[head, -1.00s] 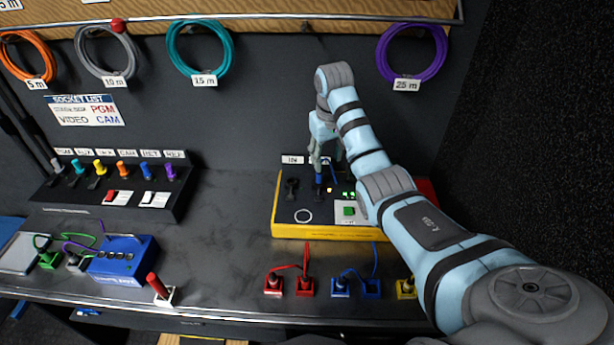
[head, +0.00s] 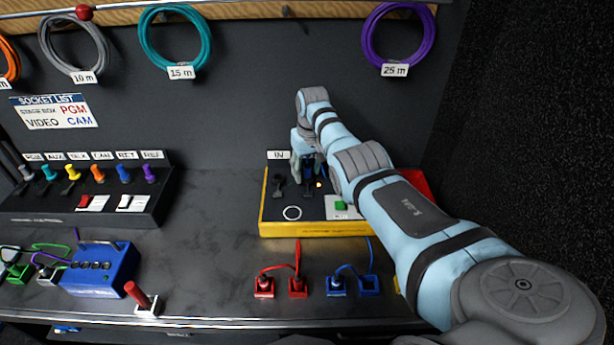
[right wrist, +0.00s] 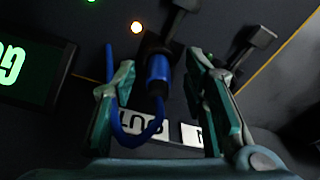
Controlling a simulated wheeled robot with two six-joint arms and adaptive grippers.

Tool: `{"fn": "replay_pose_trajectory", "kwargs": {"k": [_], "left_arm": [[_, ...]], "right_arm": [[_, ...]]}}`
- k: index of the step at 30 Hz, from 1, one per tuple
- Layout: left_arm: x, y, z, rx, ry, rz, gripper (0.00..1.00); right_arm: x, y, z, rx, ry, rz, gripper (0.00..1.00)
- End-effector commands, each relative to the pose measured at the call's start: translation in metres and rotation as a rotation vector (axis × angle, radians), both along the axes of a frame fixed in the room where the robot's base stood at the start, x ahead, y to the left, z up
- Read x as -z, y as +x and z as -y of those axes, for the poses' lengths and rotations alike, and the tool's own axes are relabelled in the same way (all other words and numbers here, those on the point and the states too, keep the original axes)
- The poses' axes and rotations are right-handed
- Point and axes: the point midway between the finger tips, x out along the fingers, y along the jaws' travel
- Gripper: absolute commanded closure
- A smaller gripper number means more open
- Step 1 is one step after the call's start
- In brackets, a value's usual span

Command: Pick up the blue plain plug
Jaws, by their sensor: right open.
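A blue plug (right wrist: 158,70) with a blue cable stands in the yellow-edged box, near the label reading OUT, in the right wrist view. In the head view the plug is mostly hidden by my right gripper (head: 308,168). The gripper also shows in the right wrist view (right wrist: 160,75), open, with a finger on each side of the plug and a gap to the right finger. The blue cable loops down past the left finger. Whether the plug is plain cannot be told. My left gripper is not in view.
The yellow-edged box (head: 320,229) has dark levers and a green button (head: 341,206). In front lie red sockets (head: 264,287) and blue sockets (head: 337,287) with cables. A blue box (head: 98,270) and a red lever (head: 138,295) stand left. The middle of the desk is clear.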

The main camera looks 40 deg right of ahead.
Motion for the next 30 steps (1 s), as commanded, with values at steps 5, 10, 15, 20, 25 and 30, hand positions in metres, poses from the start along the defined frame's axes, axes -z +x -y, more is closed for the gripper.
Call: {"fn": "replay_pose_trajectory", "kwargs": {"k": [5,10,15,20,25,30], "left_arm": [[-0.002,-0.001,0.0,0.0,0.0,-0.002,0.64],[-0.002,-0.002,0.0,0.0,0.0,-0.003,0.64],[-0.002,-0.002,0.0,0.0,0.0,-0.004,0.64],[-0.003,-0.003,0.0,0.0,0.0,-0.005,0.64],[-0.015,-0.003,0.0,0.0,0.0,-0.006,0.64],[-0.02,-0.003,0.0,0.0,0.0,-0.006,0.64]], "right_arm": [[-0.002,0.0,0.0,0.0,0.0,0.0,0.73],[-0.002,0.0,0.0,0.0,0.0,0.0,1.0],[-0.002,0.0,0.0,0.0,0.0,0.001,1.0],[-0.007,0.0,0.0,0.0,-0.001,0.002,1.0],[-0.043,0.001,0.001,0.0,-0.002,0.005,1.0],[-0.086,0.001,0.001,0.0,-0.001,0.005,1.0]]}}
